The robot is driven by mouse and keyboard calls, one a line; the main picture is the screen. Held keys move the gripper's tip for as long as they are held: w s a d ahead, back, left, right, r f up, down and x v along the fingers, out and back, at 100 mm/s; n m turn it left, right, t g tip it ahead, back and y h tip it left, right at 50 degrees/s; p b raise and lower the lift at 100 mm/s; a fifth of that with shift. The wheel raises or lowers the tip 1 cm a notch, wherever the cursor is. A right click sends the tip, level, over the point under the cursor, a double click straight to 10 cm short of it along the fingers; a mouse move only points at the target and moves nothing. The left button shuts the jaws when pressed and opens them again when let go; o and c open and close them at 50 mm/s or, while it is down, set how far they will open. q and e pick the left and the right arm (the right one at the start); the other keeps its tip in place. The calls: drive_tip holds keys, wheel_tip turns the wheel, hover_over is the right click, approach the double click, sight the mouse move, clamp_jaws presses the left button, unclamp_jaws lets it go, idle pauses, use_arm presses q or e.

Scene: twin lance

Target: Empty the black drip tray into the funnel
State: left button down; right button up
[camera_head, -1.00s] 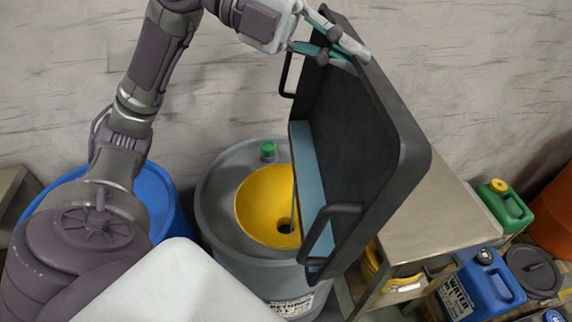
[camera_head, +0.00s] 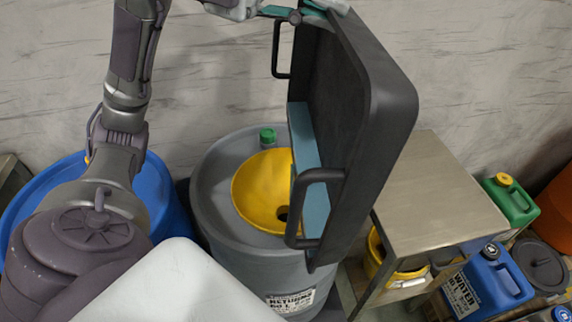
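The black drip tray (camera_head: 372,112) is tipped steeply on its side above the right part of the yellow funnel (camera_head: 258,190). A flat blue-grey band that looks like liquid (camera_head: 311,170) lies along its lower left wall. I see no stream falling from it. The funnel sits in the top of a grey drum, its dark hole partly hidden by the tray's near handle (camera_head: 314,196). My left gripper (camera_head: 316,12) is at the tray's upper far rim, apparently shut on it, partly cut off by the top edge. My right gripper is not in view.
The grey drum (camera_head: 225,215) has a green cap (camera_head: 267,137) behind the funnel. A blue drum (camera_head: 168,205) stands left. A metal bench (camera_head: 430,195) stands close right of the tray, with a green can (camera_head: 515,200) and a blue water can (camera_head: 490,285) beyond it.

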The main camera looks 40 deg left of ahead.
use_arm(q)
drive_tip(key=shift+s+a+h+b, duration=0.35)
drive_tip(key=shift+a+b, duration=0.1)
drive_tip(key=shift+b, duration=0.25)
drive_tip(key=shift+s+a+r, duration=0.1)
drive_tip(key=shift+s+a+b, duration=0.1)
drive_tip(key=shift+s+b, duration=0.05)
drive_tip(key=shift+b, duration=0.25)
idle(0.9)
